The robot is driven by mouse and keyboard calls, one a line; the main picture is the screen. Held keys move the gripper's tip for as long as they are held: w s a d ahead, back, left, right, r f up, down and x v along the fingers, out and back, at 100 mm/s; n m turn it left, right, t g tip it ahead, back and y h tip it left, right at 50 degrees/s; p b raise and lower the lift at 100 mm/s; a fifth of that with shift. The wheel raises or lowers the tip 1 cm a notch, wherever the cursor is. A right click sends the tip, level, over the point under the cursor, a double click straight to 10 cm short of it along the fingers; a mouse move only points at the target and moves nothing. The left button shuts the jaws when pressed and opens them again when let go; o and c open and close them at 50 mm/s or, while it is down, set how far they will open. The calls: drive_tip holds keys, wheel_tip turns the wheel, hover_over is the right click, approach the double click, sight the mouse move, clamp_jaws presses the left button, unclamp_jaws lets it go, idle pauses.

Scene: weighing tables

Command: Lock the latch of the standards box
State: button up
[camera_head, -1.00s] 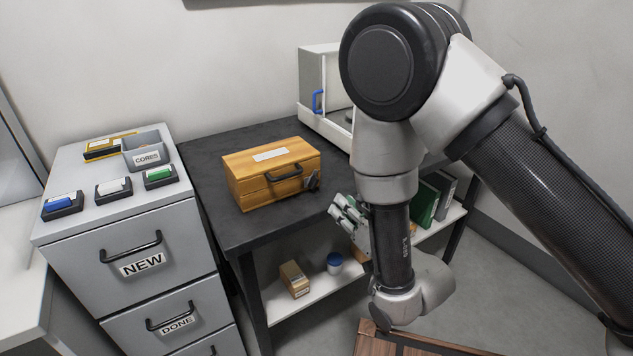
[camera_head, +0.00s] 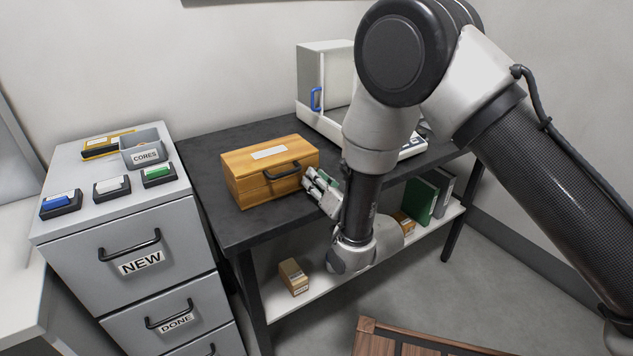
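The standards box, a wooden box (camera_head: 245,182) with a white label on its lid and a dark handle on its front, stands shut on the dark table. My gripper (camera_head: 311,180) is at the right end of the box's front, its fingertips pointing at the box. It hides the spot where the grey latch shows in the earlier frame, so I cannot see the latch's position. I cannot tell whether the fingers touch the latch, or whether they are open or shut.
A balance with a glass-sided case and blue handle (camera_head: 316,99) stands behind. A grey cabinet (camera_head: 75,235) at left carries several small trays and a CORES bin (camera_head: 145,158). The lower shelf holds a small carton (camera_head: 293,277) and binders (camera_head: 422,200). The table's front left is clear.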

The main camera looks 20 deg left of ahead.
drive_tip(key=shift+c, duration=0.4)
clamp_jaws()
drive_tip(key=shift+n, duration=0.3)
drive_tip(key=shift+s+a+n, duration=0.1)
drive_tip(key=shift+s+n, duration=0.05)
drive_tip(key=shift+n, duration=2.85)
drive_tip(key=shift+o, duration=0.4)
unclamp_jaws()
